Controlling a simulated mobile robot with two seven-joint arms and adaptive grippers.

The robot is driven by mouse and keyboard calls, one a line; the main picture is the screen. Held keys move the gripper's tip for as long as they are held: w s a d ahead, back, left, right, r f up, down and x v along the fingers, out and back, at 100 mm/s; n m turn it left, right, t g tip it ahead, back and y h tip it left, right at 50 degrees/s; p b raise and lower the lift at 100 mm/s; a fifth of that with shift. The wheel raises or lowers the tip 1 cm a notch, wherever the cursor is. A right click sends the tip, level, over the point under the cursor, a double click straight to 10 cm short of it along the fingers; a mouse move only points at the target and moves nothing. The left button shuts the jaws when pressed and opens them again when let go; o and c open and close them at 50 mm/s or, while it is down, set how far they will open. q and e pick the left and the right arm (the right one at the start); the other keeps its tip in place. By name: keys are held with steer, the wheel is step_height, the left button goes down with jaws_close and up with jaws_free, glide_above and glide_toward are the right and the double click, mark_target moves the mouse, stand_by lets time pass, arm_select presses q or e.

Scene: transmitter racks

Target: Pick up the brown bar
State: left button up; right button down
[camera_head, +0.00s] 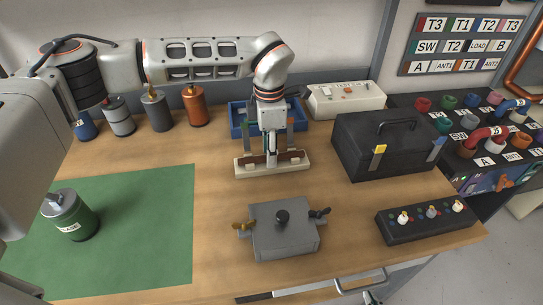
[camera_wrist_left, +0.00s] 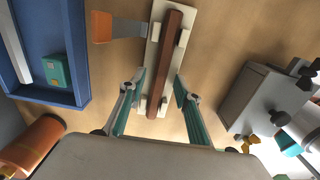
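The brown bar (camera_head: 290,156) lies in a cream holder (camera_head: 273,170) with several pegs along its sides, near the middle of the table. In the left wrist view the bar (camera_wrist_left: 170,50) runs lengthwise up the picture, on its holder (camera_wrist_left: 151,46). My left gripper (camera_head: 272,155) points down over the bar and hides part of it in the head view. In the left wrist view its fingers (camera_wrist_left: 160,80) are apart, one on each side of the bar, with a gap to it. My right gripper is not in view.
A blue tray (camera_head: 237,122) stands behind the holder. A grey box with a knob (camera_head: 284,236) is in front, and a black toolbox (camera_head: 385,150) is at right. Several canisters (camera_head: 195,107) stand at back left. A green mat (camera_head: 140,230) covers the left front.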

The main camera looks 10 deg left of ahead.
arm_select(q)
steer(key=shift+f, duration=0.3)
jaws_close()
steer(key=shift+r, duration=0.15)
